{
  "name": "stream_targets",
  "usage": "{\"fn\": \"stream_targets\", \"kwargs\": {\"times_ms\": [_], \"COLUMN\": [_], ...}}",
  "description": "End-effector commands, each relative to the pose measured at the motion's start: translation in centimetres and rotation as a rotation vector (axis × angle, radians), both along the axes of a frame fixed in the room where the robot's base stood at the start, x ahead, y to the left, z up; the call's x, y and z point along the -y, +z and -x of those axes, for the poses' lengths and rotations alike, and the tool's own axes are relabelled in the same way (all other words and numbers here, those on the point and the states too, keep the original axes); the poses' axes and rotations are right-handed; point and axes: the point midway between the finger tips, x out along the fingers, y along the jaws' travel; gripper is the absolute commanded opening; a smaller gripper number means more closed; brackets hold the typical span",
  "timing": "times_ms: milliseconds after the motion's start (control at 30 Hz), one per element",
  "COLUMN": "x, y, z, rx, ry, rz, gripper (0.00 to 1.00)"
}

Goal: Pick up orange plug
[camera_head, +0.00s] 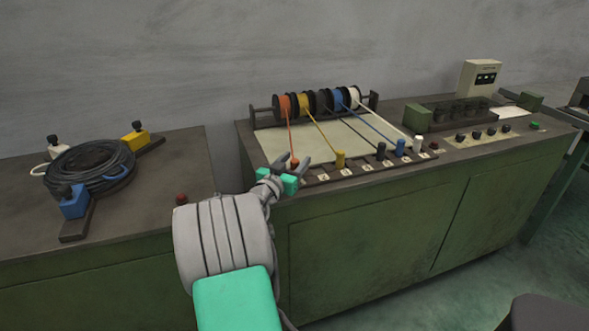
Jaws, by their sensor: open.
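The orange plug (294,162) stands at the left end of a strip with several coloured plugs on the green cabinet. An orange wire runs from it up to the orange spool (284,105). My gripper (291,168) is open at the orange plug, with its fingers seen to either side of it in this view. Whether the fingers touch the plug cannot be told. The lower part of the plug is hidden by my gripper.
A yellow plug (340,160) stands close to the right, then black (381,151), blue (400,147) and white (418,144) plugs, with wires to the spools. A coiled black cable (90,165) lies on the left bench. A red button (181,199) is at that bench's front edge.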

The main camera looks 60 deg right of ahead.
Motion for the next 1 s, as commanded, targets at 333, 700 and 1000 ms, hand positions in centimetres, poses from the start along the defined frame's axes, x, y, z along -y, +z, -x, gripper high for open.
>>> {"fn": "stream_targets", "kwargs": {"times_ms": [333,700,1000], "x": [-0.08,-0.09,-0.09], "y": [-0.02,-0.02,0.01], "z": [0.07,0.07,0.06], "rx": [0.0,0.001,0.001], "ry": [-0.001,-0.001,-0.001], "rz": [0.0,0.0,0.0], "gripper": [0.32,0.02,0.0]}}
